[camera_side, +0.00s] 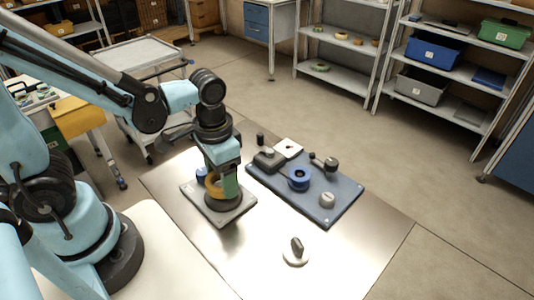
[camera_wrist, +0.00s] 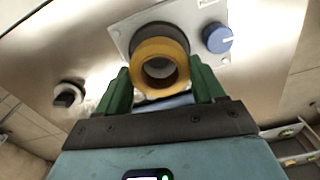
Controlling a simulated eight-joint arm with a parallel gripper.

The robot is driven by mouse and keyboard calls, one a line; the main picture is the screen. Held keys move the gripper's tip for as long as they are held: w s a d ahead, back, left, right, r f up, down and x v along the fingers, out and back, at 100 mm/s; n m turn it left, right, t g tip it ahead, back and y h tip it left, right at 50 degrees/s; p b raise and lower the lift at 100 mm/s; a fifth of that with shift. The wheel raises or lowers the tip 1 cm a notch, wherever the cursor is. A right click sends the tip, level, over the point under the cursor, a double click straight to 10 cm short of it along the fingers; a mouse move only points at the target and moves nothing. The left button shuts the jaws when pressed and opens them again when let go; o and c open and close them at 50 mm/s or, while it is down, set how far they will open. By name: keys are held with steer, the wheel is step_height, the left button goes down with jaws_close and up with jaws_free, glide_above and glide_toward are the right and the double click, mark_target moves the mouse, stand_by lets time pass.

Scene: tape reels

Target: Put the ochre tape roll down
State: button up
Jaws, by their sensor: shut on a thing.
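The ochre tape roll (camera_wrist: 160,48) is held between the green fingers of my gripper (camera_wrist: 159,75), its round opening facing the wrist camera. In the side view the ochre roll (camera_side: 213,187) shows partly behind a green finger of my gripper (camera_side: 222,188), low over a grey square plate (camera_side: 225,215). In the wrist view a dark grey round part (camera_wrist: 165,13) lies behind the roll on the plate (camera_wrist: 121,34). I cannot tell whether the roll touches it or the plate.
A blue knob (camera_wrist: 217,38) stands near the plate's corner. To the right, a blue-grey board (camera_side: 341,193) carries a blue roll (camera_side: 299,184), a small pale knob (camera_side: 327,200) and dark fittings. A white-based knob (camera_side: 296,257) stands in front. The metal tabletop between is clear.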

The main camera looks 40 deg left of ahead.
steer(key=shift+f, duration=0.55)
steer(key=o, duration=1)
steer(key=shift+r, duration=0.1)
step_height(320, 180, up, 13)
steer(key=shift+w+a+f+n+t, duration=0.45)
steer(key=shift+a+t, duration=0.35)
steer(key=shift+t, duration=0.4)
steer(key=shift+w+a+f+n+t, duration=0.2)
steer(key=shift+w+a+f+t, duration=0.5)
steer(key=shift+t, duration=0.5)
steer(key=shift+w+a+f+n+t, duration=0.25)
steer(key=shift+w+a+n+t, duration=0.15)
steer(key=shift+a+t, duration=0.65)
steer(key=shift+d, duration=0.15)
